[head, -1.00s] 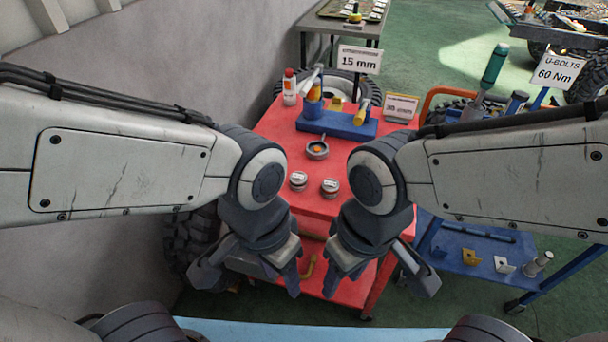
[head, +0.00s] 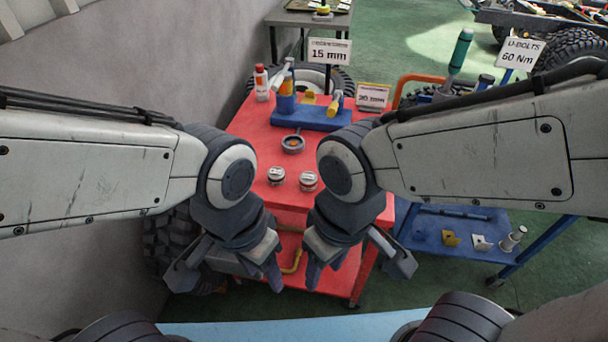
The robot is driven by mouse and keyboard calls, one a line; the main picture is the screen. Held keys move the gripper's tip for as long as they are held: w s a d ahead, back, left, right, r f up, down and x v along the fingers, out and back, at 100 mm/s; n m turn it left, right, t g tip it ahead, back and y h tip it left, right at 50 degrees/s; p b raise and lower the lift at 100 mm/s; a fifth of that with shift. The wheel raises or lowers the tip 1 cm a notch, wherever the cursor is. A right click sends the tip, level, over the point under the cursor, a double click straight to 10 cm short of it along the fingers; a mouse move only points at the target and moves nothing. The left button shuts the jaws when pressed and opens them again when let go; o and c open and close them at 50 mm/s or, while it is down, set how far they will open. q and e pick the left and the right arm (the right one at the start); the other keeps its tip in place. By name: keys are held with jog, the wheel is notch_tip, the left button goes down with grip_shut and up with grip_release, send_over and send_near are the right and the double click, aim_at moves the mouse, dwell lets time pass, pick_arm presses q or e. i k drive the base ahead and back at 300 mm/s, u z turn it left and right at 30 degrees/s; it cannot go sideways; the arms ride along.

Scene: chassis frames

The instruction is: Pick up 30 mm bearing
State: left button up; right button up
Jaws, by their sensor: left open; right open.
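Two small round silver bearings with pale labelled tops stand side by side near the front of the red cart top (head: 240,132): the left one (head: 276,176) and the right one (head: 309,181). Their labels are too small to read. A dark ring-shaped part with an orange centre (head: 293,143) lies behind them. A small sign that seems to read 30 mm (head: 374,96) stands at the back right. My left gripper (head: 228,268) and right gripper (head: 358,266) are open and empty, pointing down in front of the cart top, apart from the bearings.
A blue holder (head: 325,121) with bottles and tools and a 15 mm sign (head: 330,51) are at the back of the cart. A white-and-red bottle (head: 261,83) stands beside it. A blue cart (head: 455,253) with brackets is at right. A grey wall is at left.

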aim_at(276, 175)
jog(key=u, duration=0.45)
jog(key=k, duration=0.6)
jog(key=u, duration=0.9)
jog(key=i, duration=0.85)
jog(key=z, duration=0.45)
jog(key=i, duration=0.55)
jog(key=z, duration=1)
jog(key=i, duration=0.4)
jog(key=z, duration=0.4)
